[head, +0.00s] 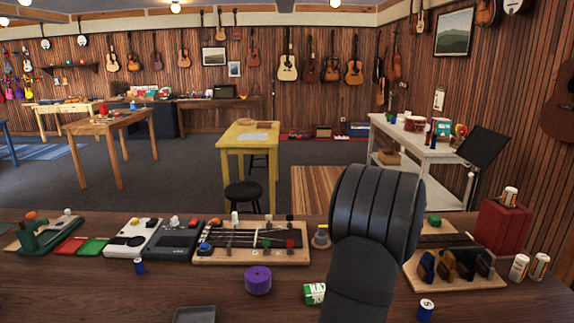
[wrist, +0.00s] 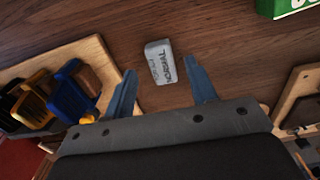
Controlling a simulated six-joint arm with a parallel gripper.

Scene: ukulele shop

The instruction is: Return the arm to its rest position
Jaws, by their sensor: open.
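My gripper (wrist: 160,66) shows in the wrist view as two blue-grey fingers, spread apart with nothing held between them. It is above the dark wooden counter (wrist: 225,35). A small pale box with printed lettering (wrist: 158,66) lies on the counter beyond the gap between the fingertips. In the head view my dark arm rises from the front edge at right of centre, and its thick rounded part hides my gripper and part of the counter.
A wooden board with blue and dark clips (head: 455,268) stands right of my arm, near several cans and a red case (head: 502,226). The front counter has bare patches.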

